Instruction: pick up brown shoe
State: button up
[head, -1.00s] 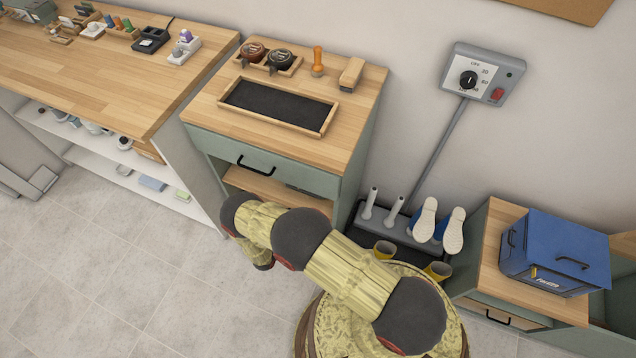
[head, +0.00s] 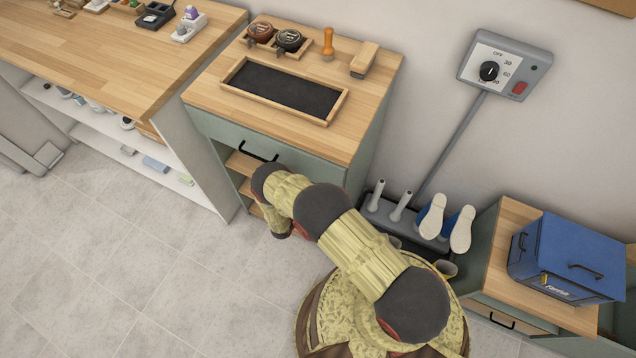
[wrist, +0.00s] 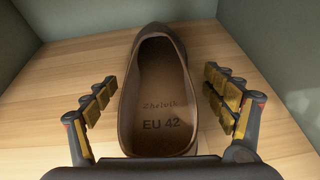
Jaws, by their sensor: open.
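The brown shoe (wrist: 155,95) lies on a wooden shelf (wrist: 60,95) in the wrist view, its opening facing up and its heel toward me. The insole reads "EU 42". My gripper (wrist: 162,98) is open, with one finger on each side of the shoe's rear part. I see a gap on the left; on the right the finger is close to the shoe, and I cannot tell if it touches. In the head view the shoe and my gripper are hidden by my arm and the green cabinet (head: 215,150).
Greenish cabinet walls (wrist: 270,45) close in the shelf at the back and right. In the head view, a rack (head: 385,208) with blue-and-white shoes (head: 460,228) stands right of the cabinet. A blue box (head: 570,255) sits further right. The tiled floor (head: 130,270) at left is clear.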

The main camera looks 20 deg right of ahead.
jog(key=c, duration=0.4)
jog(key=shift+w, duration=0.1)
jog(key=c, duration=1.3)
